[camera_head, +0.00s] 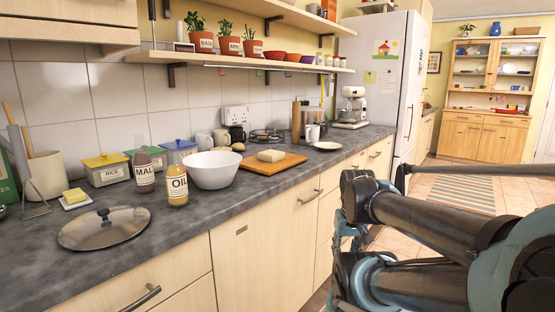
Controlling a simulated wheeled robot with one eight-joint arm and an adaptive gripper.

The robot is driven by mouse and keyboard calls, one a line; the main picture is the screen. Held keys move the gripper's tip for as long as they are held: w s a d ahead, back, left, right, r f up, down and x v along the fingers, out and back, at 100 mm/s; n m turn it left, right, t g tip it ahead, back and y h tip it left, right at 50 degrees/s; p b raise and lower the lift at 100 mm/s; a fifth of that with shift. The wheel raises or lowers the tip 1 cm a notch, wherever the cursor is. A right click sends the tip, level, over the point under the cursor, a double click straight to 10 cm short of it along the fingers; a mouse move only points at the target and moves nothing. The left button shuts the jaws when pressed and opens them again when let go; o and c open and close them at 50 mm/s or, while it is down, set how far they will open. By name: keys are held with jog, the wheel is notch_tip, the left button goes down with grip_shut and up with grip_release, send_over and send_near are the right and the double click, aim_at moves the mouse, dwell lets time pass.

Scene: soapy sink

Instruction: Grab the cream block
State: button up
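A cream block (271,155) lies on a wooden cutting board (288,163) on the grey counter, just right of a large white bowl. Its top and front sides show, and nothing covers it. My arm, with dark links and blue-grey joints, fills the lower right of the view, in front of the counter and well apart from the block. I cannot make out my gripper's fingers.
The white bowl (213,171) stands close left of the board. An oil bottle (177,189), a malt bottle (144,175) and a pan lid (103,228) are further left. A white plate (327,147) lies right. A shelf (240,58) with pots overhangs the counter's back.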

aim_at(272, 152)
jog(key=shift+o, duration=0.3)
